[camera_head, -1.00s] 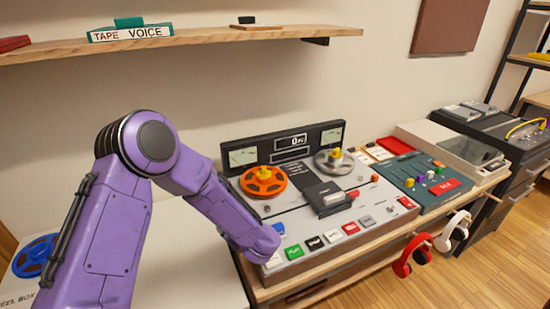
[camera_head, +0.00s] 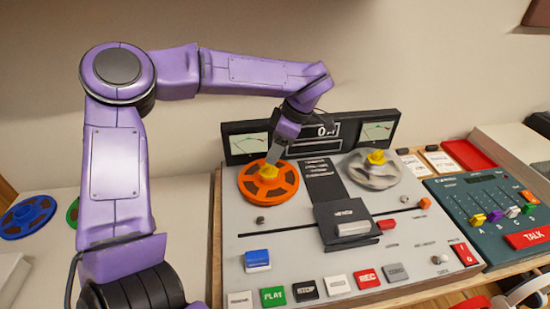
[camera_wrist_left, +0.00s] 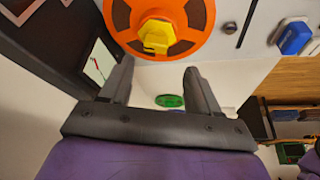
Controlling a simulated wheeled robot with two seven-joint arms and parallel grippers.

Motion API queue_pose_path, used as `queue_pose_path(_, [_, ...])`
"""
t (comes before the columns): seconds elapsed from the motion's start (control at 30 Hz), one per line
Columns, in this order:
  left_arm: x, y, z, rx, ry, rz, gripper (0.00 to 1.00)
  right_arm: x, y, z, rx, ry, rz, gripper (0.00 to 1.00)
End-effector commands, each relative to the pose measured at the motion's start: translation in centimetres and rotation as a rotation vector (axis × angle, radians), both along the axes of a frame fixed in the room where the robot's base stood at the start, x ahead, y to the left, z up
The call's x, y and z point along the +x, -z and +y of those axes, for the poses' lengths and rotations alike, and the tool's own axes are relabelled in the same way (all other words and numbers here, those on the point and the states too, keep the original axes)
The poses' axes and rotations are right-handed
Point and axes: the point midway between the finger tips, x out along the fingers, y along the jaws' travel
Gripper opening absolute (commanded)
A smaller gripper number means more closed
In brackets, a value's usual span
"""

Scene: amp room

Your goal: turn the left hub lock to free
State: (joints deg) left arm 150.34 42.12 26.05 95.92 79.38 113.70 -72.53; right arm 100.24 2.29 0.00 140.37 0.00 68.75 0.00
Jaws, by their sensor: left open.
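The left hub lock is a yellow knob (camera_head: 268,171) at the centre of the orange reel (camera_head: 284,187) on the tape machine's left side. In the left wrist view the yellow knob (camera_wrist_left: 157,36) stands out from the orange reel (camera_wrist_left: 187,14), just beyond my fingertips. My left gripper (camera_head: 274,157) reaches the knob from above and behind in the head view. In the wrist view its two fingers (camera_wrist_left: 158,75) are apart with nothing between them. I cannot tell whether a finger touches the knob. My right gripper is not in view.
A grey reel with a yellow knob (camera_head: 376,157) sits on the machine's right side. The meter panel (camera_head: 310,132) rises close behind the reels. Coloured buttons (camera_head: 305,290) line the front edge. A mixer (camera_head: 490,205) stands to the right; blue and green reels lie at left.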

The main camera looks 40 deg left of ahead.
Motion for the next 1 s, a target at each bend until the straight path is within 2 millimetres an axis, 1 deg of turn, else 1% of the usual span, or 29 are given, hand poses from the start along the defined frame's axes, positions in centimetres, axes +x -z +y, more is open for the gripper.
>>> queue_pose_path(0.03, [0.1,1.2,0.4,-0.001,0.0,0.006,0.62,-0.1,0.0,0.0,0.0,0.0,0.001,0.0])
queue_pose_path(0.1, [0.1,2.7,0.9,0.0,-0.001,0.01,0.62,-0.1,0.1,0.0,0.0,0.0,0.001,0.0])
queue_pose_path(0.23, [0.1,4.7,1.6,0.003,-0.001,0.013,0.62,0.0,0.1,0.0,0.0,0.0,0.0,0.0])
queue_pose_path(0.37, [0.0,5.6,1.9,0.004,-0.001,0.012,0.62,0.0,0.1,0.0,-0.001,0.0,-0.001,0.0])
queue_pose_path(0.6, [0.0,5.7,2.0,0.005,-0.001,0.011,0.62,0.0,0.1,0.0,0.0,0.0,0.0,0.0])
queue_pose_path(0.67, [0.0,5.7,1.9,0.005,-0.001,0.011,0.42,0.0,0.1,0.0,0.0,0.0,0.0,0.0])
queue_pose_path(0.7, [0.0,5.7,1.9,0.005,-0.001,0.011,0.29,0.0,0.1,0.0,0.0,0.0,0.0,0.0])
queue_pose_path(0.77, [0.0,5.7,1.9,0.004,-0.001,0.011,0.1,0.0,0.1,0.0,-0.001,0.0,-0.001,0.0])
queue_pose_path(0.8, [0.0,5.7,1.9,0.005,0.0,0.01,0.06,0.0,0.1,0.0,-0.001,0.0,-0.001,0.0])
queue_pose_path(1.0, [0.0,5.7,1.9,0.004,-0.004,0.011,0.06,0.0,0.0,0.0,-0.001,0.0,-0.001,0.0])
